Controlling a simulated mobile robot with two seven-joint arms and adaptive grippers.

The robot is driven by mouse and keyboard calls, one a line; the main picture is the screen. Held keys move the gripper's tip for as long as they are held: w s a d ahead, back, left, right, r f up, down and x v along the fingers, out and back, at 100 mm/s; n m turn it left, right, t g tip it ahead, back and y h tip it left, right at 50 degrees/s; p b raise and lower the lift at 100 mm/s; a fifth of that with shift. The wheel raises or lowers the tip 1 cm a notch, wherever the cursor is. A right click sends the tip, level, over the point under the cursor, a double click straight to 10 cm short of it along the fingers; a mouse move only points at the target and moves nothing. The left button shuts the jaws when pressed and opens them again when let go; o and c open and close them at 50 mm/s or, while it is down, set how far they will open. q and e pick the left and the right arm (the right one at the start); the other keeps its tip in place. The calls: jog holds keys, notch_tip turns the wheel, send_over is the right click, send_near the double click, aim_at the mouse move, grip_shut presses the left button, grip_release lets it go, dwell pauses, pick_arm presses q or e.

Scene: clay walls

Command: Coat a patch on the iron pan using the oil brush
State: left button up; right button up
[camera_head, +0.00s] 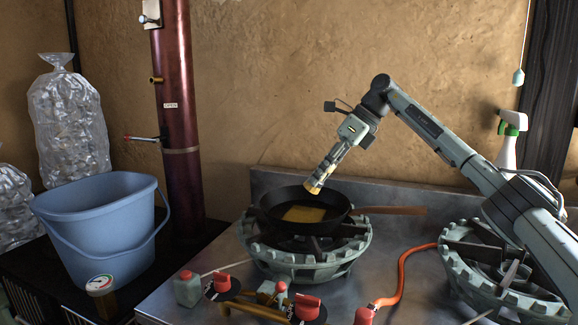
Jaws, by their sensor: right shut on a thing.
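The iron pan (271,217) sits on the left burner, its brown wooden handle pointing right. A shiny yellow-brown patch (305,214) lies on the pan's floor. My right gripper (327,171) comes down from the upper right over the pan's far side. It is shut on the oil brush (313,186), whose tan tip shows just below the fingers. The rest of the brush is mostly hidden by the gripper. The tip appears near the pan's far rim; I cannot tell whether it touches. My left gripper is not in view.
The pan stands on a round green burner (300,265). A second burner (480,290) is at right, partly behind my arm. An orange hose (405,270) and red knobs (307,307) are in front. A blue bucket (100,225) stands left; a spray bottle (508,145) stands at the back right.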

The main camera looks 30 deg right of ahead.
jog(key=shift+r, duration=1)
